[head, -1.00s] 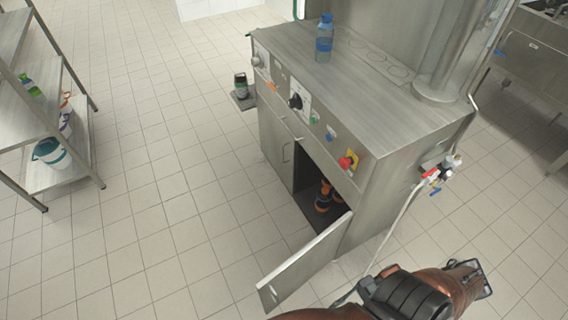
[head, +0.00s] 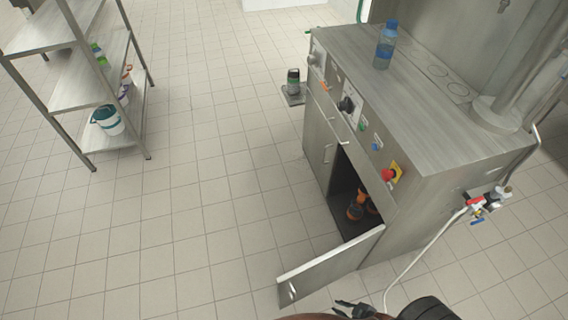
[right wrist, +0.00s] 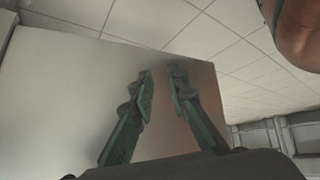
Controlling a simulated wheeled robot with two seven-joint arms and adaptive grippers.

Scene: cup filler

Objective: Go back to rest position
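My right gripper (head: 355,310) shows at the bottom edge of the head view, just in front of the open cabinet door (head: 330,268) and mostly cut off. In the right wrist view its two green-padded fingers (right wrist: 161,78) are apart with nothing between them. Behind them is a flat steel panel (right wrist: 75,90), probably the door; I cannot tell whether they touch it. My left gripper is not in view.
The steel filling machine (head: 440,100) stands at the right, with a blue bottle (head: 385,45) on top and orange-black items (head: 356,207) inside its cabinet. A shelf rack (head: 95,82) stands at the left. A dark canister (head: 293,82) is on the floor. The middle floor is clear.

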